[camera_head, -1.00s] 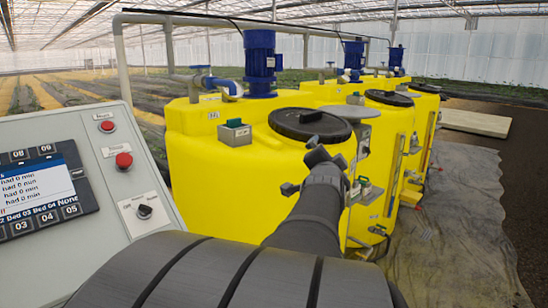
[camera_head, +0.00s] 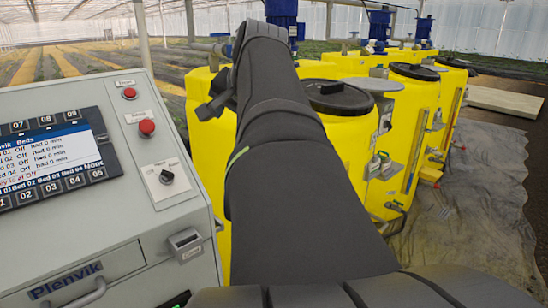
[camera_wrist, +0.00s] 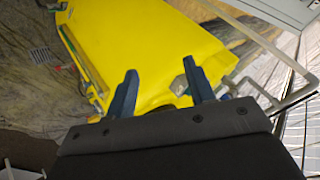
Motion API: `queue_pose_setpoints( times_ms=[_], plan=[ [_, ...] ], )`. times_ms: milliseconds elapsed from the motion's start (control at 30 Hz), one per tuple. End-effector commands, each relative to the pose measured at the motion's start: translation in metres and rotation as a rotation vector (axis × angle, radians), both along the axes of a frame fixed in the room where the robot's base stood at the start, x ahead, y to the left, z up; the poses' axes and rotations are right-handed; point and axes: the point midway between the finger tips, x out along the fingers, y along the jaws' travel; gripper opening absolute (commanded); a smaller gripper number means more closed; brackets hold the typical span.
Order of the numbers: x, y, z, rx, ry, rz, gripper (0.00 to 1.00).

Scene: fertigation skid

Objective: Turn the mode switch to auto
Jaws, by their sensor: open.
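The mode switch (camera_head: 167,176) is a small black rotary knob on a white label plate, on the sloping face of the grey control panel (camera_head: 130,205). The plate's lettering and the knob's exact position are too small to read. My arm rises to the right of the panel in the head view, apart from the switch. My gripper (camera_wrist: 160,88) shows in the wrist view with its two blue fingers spread and nothing between them. A yellow tank lies beyond the fingers there. The switch is not recognisable in the wrist view.
A red push button (camera_head: 147,128) and a smaller red one (camera_head: 130,93) sit above the switch. A display (camera_head: 45,158) with keys is to its left. A grey box (camera_head: 186,243) juts from the panel's lower right. Yellow tanks (camera_head: 345,150) stand behind my arm.

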Motion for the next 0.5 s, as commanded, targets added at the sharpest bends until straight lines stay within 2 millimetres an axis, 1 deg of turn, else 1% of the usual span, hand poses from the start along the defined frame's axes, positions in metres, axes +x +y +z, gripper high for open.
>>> queue_pose_setpoints(
  times_ms=[33, 100, 200, 233, 300, 367, 500],
  plan=[
    [-0.017, 0.016, 0.009, -0.009, 0.029, 0.076, 0.49],
    [-0.04, 0.033, 0.017, -0.024, 0.074, 0.174, 0.49],
    [-0.067, 0.048, 0.025, -0.043, 0.122, 0.286, 0.49],
    [-0.073, 0.051, 0.028, -0.048, 0.132, 0.311, 0.49],
    [-0.083, 0.056, 0.031, -0.056, 0.149, 0.352, 0.49],
    [-0.089, 0.058, 0.032, -0.06, 0.158, 0.376, 0.49],
    [-0.089, 0.064, 0.025, -0.062, 0.165, 0.389, 0.49]
  ],
)
